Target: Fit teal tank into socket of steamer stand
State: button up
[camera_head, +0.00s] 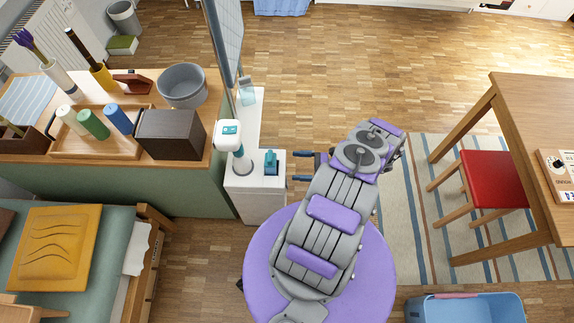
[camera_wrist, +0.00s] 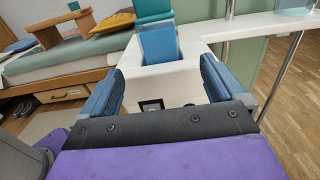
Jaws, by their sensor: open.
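The teal tank (camera_head: 271,162) stands on the white stand top (camera_head: 258,187), just right of the steamer's pole. In the wrist view the tank (camera_wrist: 158,43) shows as a blue block with a teal upper part, straight ahead between the fingers. The steamer stand has a white head (camera_head: 228,136) with a teal panel, on a short pole with a dark ring at its foot. My gripper (camera_head: 297,167) is open and empty, just right of the tank and apart from it. In the wrist view its blue fingers (camera_wrist: 161,72) are spread wide. I cannot make out the socket clearly.
A tall mirror-like panel (camera_head: 226,40) rises behind the steamer. A pale translucent block (camera_head: 247,92) stands farther back. Open floor lies behind and right of the stand.

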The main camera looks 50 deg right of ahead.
jog(key=shift+v, duration=1.05)
